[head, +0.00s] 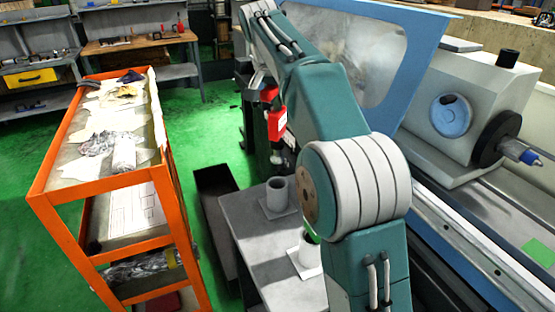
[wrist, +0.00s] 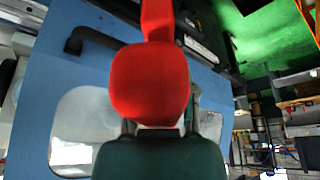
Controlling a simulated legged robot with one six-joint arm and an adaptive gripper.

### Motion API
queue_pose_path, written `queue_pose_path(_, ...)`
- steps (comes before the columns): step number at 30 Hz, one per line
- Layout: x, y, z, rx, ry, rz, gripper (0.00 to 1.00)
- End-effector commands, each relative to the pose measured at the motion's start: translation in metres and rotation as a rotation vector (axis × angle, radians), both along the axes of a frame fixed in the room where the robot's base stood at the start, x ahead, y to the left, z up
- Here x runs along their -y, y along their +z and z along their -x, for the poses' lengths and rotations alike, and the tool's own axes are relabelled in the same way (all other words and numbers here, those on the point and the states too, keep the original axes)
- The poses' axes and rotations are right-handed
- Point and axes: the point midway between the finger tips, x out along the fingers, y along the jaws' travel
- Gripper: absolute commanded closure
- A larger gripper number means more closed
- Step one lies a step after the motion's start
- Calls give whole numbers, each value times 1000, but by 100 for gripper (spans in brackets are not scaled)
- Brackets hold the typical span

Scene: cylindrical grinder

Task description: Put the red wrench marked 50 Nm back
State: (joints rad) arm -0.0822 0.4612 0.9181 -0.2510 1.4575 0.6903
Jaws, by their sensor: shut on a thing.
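Any marking on the label is too small to read. In the wrist view the red wrench (wrist: 150,85) fills the middle, close to the camera. My gripper (wrist: 160,128) is shut on it; in the head view the fingers are hard to make out behind my arm. A grey tube holder (head: 277,197) stands on the grey table near the wrench's lower end, with its open top visible. A second holder (head: 307,262) has something green at its mouth, partly hidden by my arm.
The grey table (head: 240,222) stands beside the blue-framed grinder (head: 425,40). An orange shelf cart (head: 85,190) with cloths and papers is at the left. A dark trough (head: 215,205) lies between cart and table. Open green floor is behind the cart.

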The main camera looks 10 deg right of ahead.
Motion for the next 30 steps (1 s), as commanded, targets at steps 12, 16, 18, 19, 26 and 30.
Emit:
queue_pose_path(12,2,-80,1,-2,0,-1,100)
queue_pose_path(16,1,-100,0,0,0,0,100)
queue_pose_path(18,1,-105,0,1,0,0,100)
queue_pose_path(19,1,-107,0,2,0,0,100)
queue_pose_path(26,1,-133,0,-1,0,1,100)
queue_pose_path(30,1,-145,0,2,-1,0,100)
